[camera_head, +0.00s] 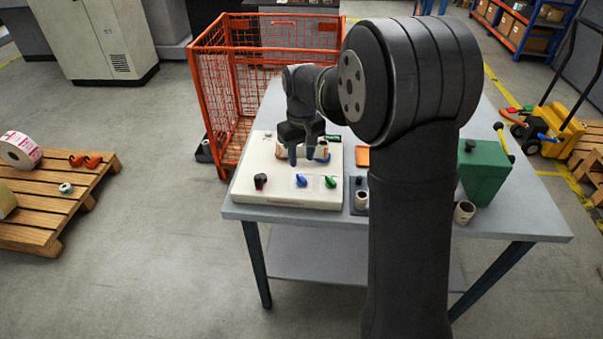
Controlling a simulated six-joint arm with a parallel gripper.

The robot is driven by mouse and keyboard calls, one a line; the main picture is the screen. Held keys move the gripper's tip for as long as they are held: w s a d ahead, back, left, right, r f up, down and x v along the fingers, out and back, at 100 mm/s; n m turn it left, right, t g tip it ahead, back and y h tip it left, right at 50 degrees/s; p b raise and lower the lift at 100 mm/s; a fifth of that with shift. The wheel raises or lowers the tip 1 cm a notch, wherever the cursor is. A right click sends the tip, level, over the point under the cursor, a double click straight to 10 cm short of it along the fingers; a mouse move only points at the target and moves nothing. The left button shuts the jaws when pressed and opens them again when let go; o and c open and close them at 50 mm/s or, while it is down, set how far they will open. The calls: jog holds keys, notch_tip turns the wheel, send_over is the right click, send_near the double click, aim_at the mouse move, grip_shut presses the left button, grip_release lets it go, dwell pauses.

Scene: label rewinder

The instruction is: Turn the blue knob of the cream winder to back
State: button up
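The cream winder (254,192) is a low box on the grey table. Its blue knob (300,180) is on the front part of its top, between a black and red knob (261,181) on the left and a green knob (330,182) on the right. The blue knob's exact pointing direction is too small to tell. My gripper (301,160) points down above the winder, behind and above the blue knob and apart from it. Its two fingers are spread, with nothing seen between them. It partly hides the pale rolls (321,151) at the winder's back.
A green box (486,172) with a yellow-tipped lever stands at the table's right. A pale cup (464,212) and a small dark stand with a roll (360,199) are near the front edge. An orange wire cage (226,90) stands behind. My arm hides the table's middle.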

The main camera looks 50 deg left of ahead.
aim_at(302, 177)
notch_tip(302, 177, down, 7)
jog(key=shift+f, duration=0.1)
dwell(0.3)
grip_shut()
